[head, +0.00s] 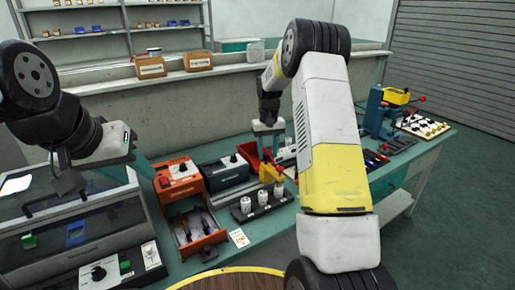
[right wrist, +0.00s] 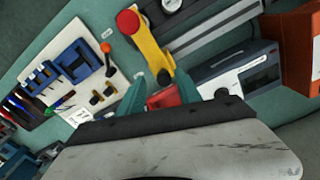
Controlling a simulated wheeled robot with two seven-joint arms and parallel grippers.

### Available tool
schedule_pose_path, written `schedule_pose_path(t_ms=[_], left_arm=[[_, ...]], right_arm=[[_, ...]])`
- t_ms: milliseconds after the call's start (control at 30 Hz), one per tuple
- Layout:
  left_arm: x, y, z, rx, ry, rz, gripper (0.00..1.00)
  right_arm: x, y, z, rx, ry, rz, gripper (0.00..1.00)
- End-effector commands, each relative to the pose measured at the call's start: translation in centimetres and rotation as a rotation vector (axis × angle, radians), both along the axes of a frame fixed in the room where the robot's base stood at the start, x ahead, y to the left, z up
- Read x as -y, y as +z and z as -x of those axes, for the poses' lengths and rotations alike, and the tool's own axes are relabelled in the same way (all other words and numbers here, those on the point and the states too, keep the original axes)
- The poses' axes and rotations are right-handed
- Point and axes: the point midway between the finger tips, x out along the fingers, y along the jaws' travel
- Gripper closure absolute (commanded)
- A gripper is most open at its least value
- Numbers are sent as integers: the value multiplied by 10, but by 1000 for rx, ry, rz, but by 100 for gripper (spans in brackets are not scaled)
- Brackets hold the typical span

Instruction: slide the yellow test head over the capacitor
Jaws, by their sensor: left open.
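A yellow head (head: 271,173) stands on the bench beside a red part, just below my right gripper (head: 267,146). In the right wrist view the yellow body (right wrist: 152,52) carries a round red knob and runs back between my right fingers (right wrist: 160,80). A red block (right wrist: 164,97) shows between those fingers; whether they grip it is unclear. White cylinders, perhaps capacitors (head: 262,197), stand upright in a black rack (head: 265,208) in front of the yellow head. My left gripper (head: 108,172) is open and empty, over the grey case at left.
An orange box (head: 180,178) with an open drawer (head: 195,232) and a blue-grey device (head: 224,172) stand left of the rack. A blue press (head: 378,115) and a white board (head: 424,127) are at right. My right arm hides the middle of the bench.

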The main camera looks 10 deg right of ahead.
Motion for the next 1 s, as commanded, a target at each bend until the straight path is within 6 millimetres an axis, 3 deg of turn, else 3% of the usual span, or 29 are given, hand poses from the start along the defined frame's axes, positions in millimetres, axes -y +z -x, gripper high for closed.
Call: schedule_pose_path(t_ms=[267,700,1000], left_arm=[[0,0,0,0,0,0,59],[0,0,0,0,0,0,59],[0,0,0,0,0,0,59]], right_arm=[[-1,5,0,-2,1,-1,59],[-1,71,0,1,0,-1,59],[0,78,1,-2,0,-1,59]])
